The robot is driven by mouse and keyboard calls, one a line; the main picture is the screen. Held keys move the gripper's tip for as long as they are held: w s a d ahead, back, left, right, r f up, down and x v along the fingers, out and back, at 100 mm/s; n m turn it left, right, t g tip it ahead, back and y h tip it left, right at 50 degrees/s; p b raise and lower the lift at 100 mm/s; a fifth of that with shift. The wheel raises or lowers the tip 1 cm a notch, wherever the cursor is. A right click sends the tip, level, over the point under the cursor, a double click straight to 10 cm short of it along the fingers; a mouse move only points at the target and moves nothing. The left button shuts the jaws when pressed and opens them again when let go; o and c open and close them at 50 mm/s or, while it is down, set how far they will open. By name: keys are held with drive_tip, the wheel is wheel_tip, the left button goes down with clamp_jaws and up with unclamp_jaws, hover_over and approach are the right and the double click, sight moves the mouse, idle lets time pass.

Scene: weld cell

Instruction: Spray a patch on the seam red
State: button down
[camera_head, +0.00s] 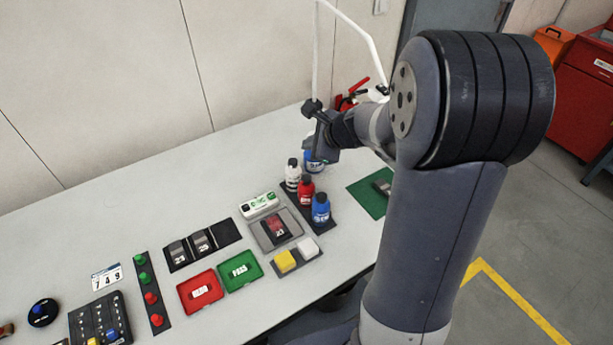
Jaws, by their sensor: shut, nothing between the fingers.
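Spray bottles stand upright on a dark strip: a white one (293,174), a red one (306,192) and a blue one (320,210). A grey tray (259,236) left of them holds a dark part with a red face (276,228), marked with a number that looks like 23. I cannot make out the seam on it. My gripper (322,150) is above the table behind the bottles, shut and empty. Another blue item (314,163) shows just below my gripper, partly hidden by it.
Dark parts (178,253) sit in a black rack at left. A red tray (185,294), a green tray (257,274) and yellow and white blocks (285,261) lie in front. A green mat (362,195) with a dark part (382,187) is partly behind my arm. The back left table is clear.

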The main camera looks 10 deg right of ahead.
sight(310, 179)
drive_tip(key=shift+f+b, duration=3.9)
drive_tip(key=shift+f, duration=0.45)
drive_tip(key=shift+f+b, duration=0.4)
drive_tip(key=shift+b, duration=0.05)
drive_tip(key=shift+f+b, duration=0.45)
drive_tip(key=shift+f, duration=0.05)
drive_tip(key=shift+r, duration=0.15)
drive_tip(key=shift+r+p, duration=0.8)
wheel_tip(310, 179, up, 5)
drive_tip(key=p, duration=0.4)
